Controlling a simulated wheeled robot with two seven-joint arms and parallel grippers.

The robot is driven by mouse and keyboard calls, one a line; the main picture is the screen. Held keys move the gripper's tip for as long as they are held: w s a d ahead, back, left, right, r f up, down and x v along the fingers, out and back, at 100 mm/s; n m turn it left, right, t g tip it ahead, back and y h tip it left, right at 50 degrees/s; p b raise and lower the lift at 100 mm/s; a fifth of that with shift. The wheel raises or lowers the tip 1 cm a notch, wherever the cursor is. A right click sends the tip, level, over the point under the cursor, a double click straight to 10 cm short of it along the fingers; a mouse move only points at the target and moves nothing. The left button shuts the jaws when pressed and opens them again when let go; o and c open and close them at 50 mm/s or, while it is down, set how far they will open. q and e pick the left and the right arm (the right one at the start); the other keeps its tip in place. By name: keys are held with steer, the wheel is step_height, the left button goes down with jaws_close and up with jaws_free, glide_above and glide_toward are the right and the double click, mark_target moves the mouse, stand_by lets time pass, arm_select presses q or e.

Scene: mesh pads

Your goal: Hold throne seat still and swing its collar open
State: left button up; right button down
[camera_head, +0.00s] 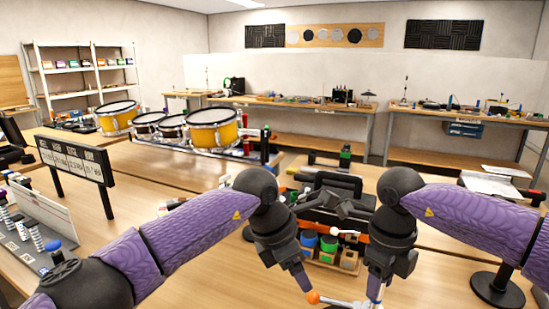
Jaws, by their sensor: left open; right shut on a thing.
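My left gripper (303,284) reaches down near the bottom centre of the head view and is open. Its fingertips are close to an orange ball (313,297) on a thin silvery rod (340,302); I cannot tell whether they touch. My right gripper (375,291) points down just to the right and is shut on a silvery part at the bottom edge. This part is mostly cut off and may belong to the throne seat or its collar. I cannot make out the seat or the collar clearly.
A black rack with small parts (330,190) and bins with colored pots (328,246) stand behind the grippers. Yellow drums (212,129) stand farther back left. A black sign (75,160) stands on the left. A round black base (497,291) is at right. Bare wood (435,272) lies between.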

steer(key=shift+c, duration=1)
jaws_free()
